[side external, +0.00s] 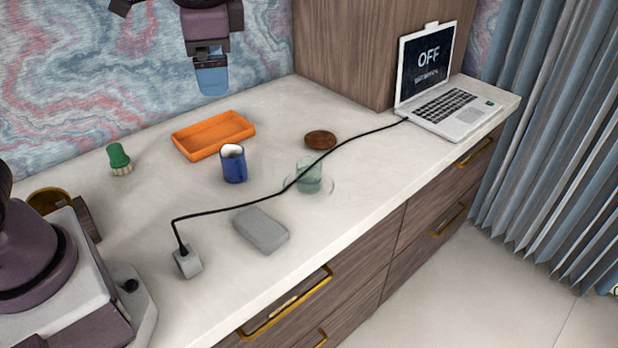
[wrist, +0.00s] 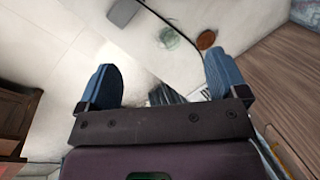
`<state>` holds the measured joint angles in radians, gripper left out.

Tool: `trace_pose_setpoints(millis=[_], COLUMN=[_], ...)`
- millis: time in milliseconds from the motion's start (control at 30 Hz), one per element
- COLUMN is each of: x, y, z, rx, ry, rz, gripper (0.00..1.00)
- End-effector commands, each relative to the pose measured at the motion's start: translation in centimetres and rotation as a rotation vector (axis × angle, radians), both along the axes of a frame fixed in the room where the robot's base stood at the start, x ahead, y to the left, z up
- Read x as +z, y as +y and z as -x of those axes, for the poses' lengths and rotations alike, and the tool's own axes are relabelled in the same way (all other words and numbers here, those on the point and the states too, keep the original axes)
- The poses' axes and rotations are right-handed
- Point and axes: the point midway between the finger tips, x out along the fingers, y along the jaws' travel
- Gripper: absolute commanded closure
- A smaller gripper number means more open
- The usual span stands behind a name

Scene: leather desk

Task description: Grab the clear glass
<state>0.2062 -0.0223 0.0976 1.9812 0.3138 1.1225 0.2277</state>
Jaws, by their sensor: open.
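The clear glass (side external: 309,176) stands on the desk in the side view, greenish and see-through, right of the blue mug. The black cable passes in front of it or beside it; I cannot tell if they touch. The glass also shows in the wrist view (wrist: 169,37), near the top, beyond and between my fingertips. My gripper (side external: 211,82) is high above the back of the desk in the side view, well apart from the glass. In the wrist view its two blue fingers (wrist: 162,78) are spread wide with nothing between them.
A blue mug (side external: 233,165), an orange tray (side external: 213,135), a brown round object (side external: 320,140), a grey block (side external: 261,230) and a green-topped brush (side external: 118,158) are on the desk.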

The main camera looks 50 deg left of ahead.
Motion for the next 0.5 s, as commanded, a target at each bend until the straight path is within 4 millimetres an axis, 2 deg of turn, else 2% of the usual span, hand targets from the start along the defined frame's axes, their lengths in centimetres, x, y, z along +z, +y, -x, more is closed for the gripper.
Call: trace_pose_setpoints(millis=[33, 200, 367, 500], x=[-1.1, -4.6, -8.9, -13.2], y=[-0.3, -0.9, -2.1, -3.6], z=[-1.8, -6.9, -11.0, -13.9], rx=[-0.048, -0.197, -0.339, -0.461], ry=[0.058, 0.227, 0.381, 0.509], rz=[-0.055, -0.246, -0.442, -0.629], gripper=[0.08, 0.08, 0.08, 0.08])
